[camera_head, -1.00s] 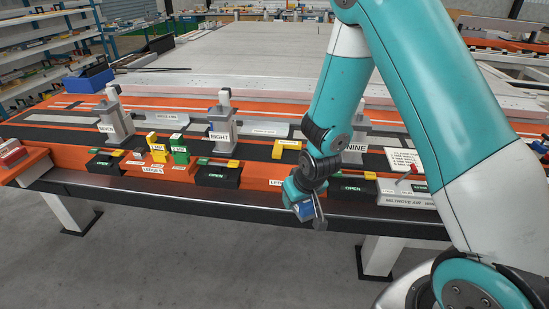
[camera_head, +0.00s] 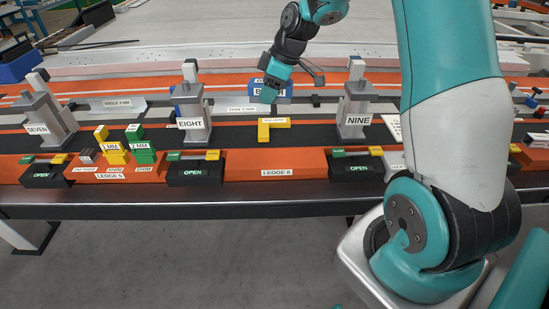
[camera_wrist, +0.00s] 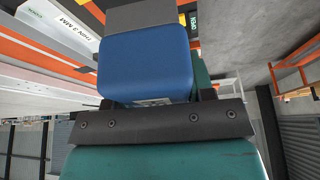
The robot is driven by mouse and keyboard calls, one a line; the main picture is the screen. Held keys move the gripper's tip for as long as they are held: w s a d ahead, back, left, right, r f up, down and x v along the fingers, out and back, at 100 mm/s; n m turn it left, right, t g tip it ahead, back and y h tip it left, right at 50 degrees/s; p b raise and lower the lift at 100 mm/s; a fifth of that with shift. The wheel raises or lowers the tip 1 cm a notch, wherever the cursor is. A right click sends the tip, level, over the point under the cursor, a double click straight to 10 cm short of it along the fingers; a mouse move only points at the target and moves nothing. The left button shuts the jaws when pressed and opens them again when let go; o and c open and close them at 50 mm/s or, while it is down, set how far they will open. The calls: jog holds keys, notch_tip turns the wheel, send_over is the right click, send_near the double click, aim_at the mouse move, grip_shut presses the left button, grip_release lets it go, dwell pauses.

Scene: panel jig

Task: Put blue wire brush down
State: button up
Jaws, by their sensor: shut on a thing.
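My gripper (camera_head: 274,80) is above the far part of the jig, behind the yellow square, between the EIGHT and NINE posts. In the wrist view it is shut on the blue wire brush (camera_wrist: 146,68), whose blue block fills the upper middle, with a grey part beyond it. The brush cannot be clearly told apart in the head view. A blue labelled thing (camera_head: 286,87) shows behind my gripper there, partly covered by it. Whether the brush touches anything below cannot be told.
A yellow square (camera_head: 264,133) lies on the dark strip near LEDGE 6. The EIGHT post (camera_head: 193,112) and NINE post (camera_head: 356,108) stand either side. Yellow blocks (camera_head: 112,150) and green blocks (camera_head: 140,148) stand at LEDGE 5. The orange ledge between the black OPEN clamps is clear.

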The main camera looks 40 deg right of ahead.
aim_at(270, 152)
jog(key=shift+s+d+r+n, duration=0.1)
jog(key=shift+d+r+n, duration=0.4)
jog(key=shift+d+r, duration=0.05)
jog(key=shift+s+d, duration=0.1)
jog(key=shift+d, duration=0.05)
jog(key=shift+n, duration=0.3)
notch_tip(270, 152, down, 19)
jog(key=shift+f+p, duration=0.2)
jog(key=shift+p, duration=0.6)
jog(key=o, duration=0.9)
jog(key=shift+f, duration=0.1)
